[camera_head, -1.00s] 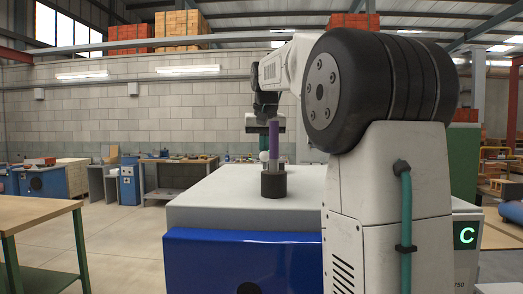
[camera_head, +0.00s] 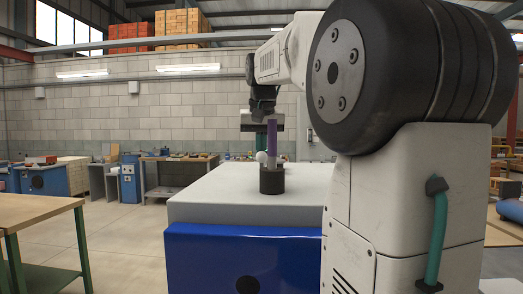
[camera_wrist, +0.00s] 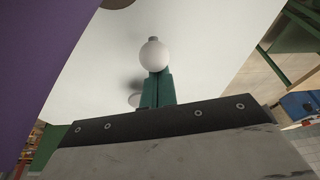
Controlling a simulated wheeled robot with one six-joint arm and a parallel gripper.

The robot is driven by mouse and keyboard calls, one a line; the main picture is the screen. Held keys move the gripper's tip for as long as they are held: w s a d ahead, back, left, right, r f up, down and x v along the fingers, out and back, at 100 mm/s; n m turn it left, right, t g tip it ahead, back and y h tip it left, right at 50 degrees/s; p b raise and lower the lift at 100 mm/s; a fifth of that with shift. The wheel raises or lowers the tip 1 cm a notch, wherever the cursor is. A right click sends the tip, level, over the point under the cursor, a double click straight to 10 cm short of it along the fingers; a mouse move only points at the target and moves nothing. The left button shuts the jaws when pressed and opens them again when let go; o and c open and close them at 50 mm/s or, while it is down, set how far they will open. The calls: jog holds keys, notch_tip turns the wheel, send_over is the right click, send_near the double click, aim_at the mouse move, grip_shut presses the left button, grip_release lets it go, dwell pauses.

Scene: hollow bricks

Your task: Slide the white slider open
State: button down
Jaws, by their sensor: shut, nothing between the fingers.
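A white round knob (camera_head: 262,157) shows low beside a purple upright post (camera_head: 272,140) above a black round base (camera_head: 272,181). In the wrist view the white knob (camera_wrist: 154,54) has a short grey stem and sits at the tips of my gripper (camera_wrist: 157,76). My gripper's teal fingers (camera_head: 261,147) are shut and point down, just left of the post. I cannot tell whether they touch the knob. The post fills the left of the wrist view (camera_wrist: 35,60). No part is clearly recognisable as the slider.
The base stands on a box with a light top (camera_head: 215,200) and blue front (camera_head: 220,262). A wooden-topped workbench (camera_head: 30,208) is at left, with open floor between it and the box. My arm blocks much of the right side.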

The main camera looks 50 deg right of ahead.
jog(key=v, duration=0.8)
jog(key=shift+f, duration=0.1)
